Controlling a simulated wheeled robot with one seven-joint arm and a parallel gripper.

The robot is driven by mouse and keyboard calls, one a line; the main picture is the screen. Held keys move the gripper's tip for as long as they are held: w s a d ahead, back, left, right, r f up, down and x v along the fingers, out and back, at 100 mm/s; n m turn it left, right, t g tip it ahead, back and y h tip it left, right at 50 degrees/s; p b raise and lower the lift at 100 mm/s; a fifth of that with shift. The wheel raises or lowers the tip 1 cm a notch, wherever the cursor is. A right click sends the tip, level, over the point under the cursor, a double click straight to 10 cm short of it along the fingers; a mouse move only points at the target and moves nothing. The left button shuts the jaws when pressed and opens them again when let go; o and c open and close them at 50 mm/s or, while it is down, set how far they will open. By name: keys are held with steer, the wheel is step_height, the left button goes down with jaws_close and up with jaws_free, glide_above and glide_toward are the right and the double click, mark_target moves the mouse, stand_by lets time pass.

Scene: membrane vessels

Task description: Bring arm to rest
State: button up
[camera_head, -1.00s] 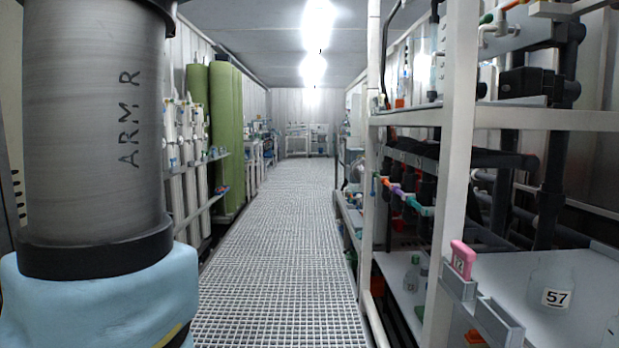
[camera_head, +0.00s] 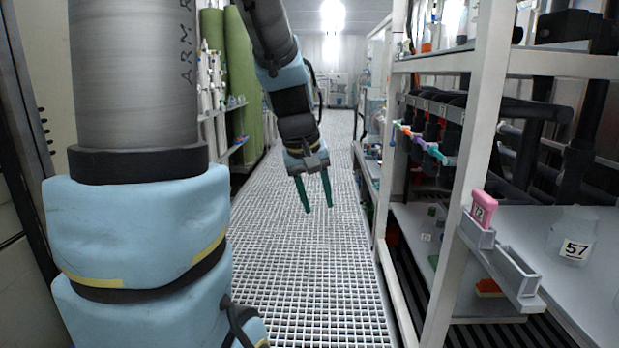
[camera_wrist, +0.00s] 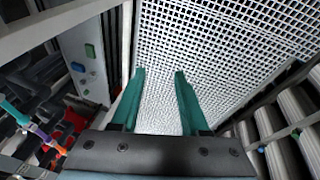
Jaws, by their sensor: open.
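My gripper (camera_head: 318,210) hangs over the grated aisle floor, its two green fingers pointing down and apart. In the wrist view my gripper (camera_wrist: 158,75) is open, with only white floor grating between the fingers. Nothing is held. My arm reaches in from the top of the head view and bends downward. A large part of my own arm fills the left of the head view and hides what is behind it.
The grated floor (camera_head: 295,285) runs clear down the aisle. At right stands a white shelf frame (camera_head: 477,150) with a pink tag (camera_head: 484,206) in a grey holder (camera_head: 512,266) and a bottle marked 57 (camera_head: 573,240). Green cylinders (camera_head: 238,85) stand at left.

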steer(key=s+a+f+m+g+y, duration=0.2)
steer(key=s+a+f, duration=0.6)
steer(key=s+a, duration=0.1)
step_height(320, 180, up, 18)
steer(key=p, duration=1.9)
steer(key=shift+w+d+r+t, duration=0.25)
steer(key=shift+d+t, duration=0.05)
steer(key=shift+d, duration=0.1)
